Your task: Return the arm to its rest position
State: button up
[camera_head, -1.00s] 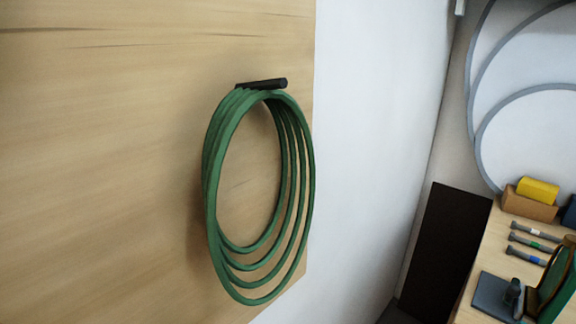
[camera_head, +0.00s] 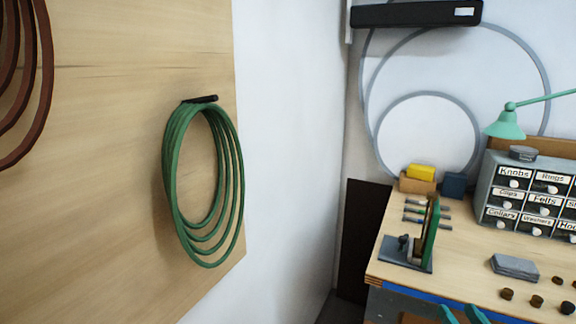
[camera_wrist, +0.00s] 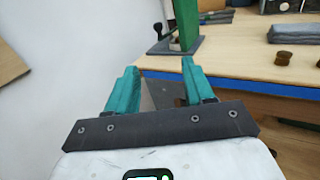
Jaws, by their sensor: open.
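My gripper (camera_wrist: 158,78) shows in the wrist view with its two teal fingers spread apart and nothing between them. Its fingertips also show at the bottom edge of the head view (camera_head: 461,314), low in front of the workbench (camera_head: 455,245). The rest of my arm is out of the head view. In the wrist view the fingers point toward the bench's front edge, and a green upright piece on a dark base (camera_wrist: 186,25) stands on the bench beyond them.
A green cable coil (camera_head: 172,180) hangs on a wooden wall panel at left. The bench holds a drawer cabinet (camera_head: 484,186), a green lamp (camera_head: 506,125), a grey block (camera_head: 515,267), small dark knobs and several tools. A dark panel (camera_head: 362,235) stands beside the bench.

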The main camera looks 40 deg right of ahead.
jog(key=a+f+m+g+y, duration=0.1)
jog(key=a+f+m+g, duration=0.35)
jog(key=m, duration=0.75)
jog(key=a+f+m+g+y, duration=0.2)
jog(key=f+m+g, duration=0.4)
jog(key=f+m, duration=0.5)
jog(key=a+f+m+g+y, duration=0.1)
jog(key=a+y, duration=0.3)
jog(key=a, duration=0.5)
jog(key=a+f+m+g+y, duration=0.1)
jog(key=a+f+m+y, duration=0.3)
jog(key=a, duration=0.6)
jog(key=shift+s+a+f+g, duration=0.15)
jog(key=shift+s+f+g, duration=0.2)
jog(key=shift+s, duration=0.1)
